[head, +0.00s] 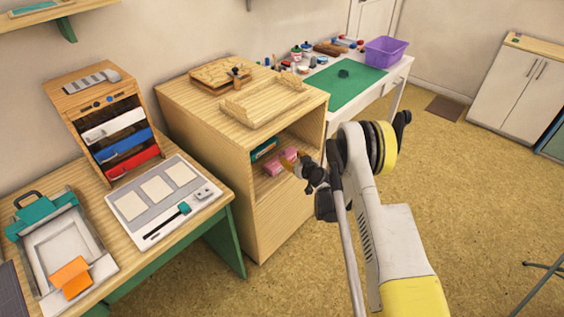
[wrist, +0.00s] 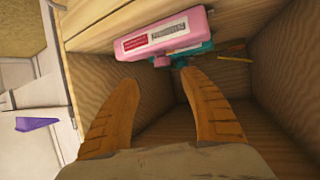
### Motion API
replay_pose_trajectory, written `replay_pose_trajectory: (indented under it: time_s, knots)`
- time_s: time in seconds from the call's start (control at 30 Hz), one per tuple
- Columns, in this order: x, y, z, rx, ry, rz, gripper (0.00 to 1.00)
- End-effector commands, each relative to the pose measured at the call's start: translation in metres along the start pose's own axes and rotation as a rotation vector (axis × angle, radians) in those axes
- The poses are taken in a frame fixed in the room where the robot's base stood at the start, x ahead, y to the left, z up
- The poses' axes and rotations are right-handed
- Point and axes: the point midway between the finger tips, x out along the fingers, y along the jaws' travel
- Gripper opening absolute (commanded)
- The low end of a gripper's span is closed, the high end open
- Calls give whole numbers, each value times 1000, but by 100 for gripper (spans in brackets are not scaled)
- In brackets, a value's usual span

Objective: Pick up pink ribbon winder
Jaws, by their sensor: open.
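The pink ribbon winder (head: 281,162) sits inside the open shelf compartment of the wooden cabinet. In the wrist view it is a pink box (wrist: 168,32) with a red-and-white label, ahead of my fingers. My gripper (head: 289,160) is at the compartment's mouth, its fingers pointing in toward the winder. In the wrist view the two orange-brown fingers (wrist: 160,97) are apart with nothing between them. They appear short of the winder, though one fingertip is close below it. In the head view the gripper hides part of the winder's right end.
A teal item (head: 264,149) lies beside the winder and partly shows behind it in the wrist view (wrist: 190,50). The compartment walls (wrist: 290,85) close in around my gripper. Wooden trays (head: 265,102) stand on the cabinet top (head: 190,92).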

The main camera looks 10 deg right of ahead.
Motion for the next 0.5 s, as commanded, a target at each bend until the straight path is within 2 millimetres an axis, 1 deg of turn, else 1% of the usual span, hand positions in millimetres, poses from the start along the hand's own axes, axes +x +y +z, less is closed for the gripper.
replay_pose_trajectory:
  time_s: [0.03,0.1,0.33,0.5]
  knots:
    - [11,-1,3,0,0,-1,52]
    - [22,-1,3,1,0,-2,52]
    - [42,-2,3,0,-1,-2,52]
    - [70,-6,8,-1,-1,-2,52]
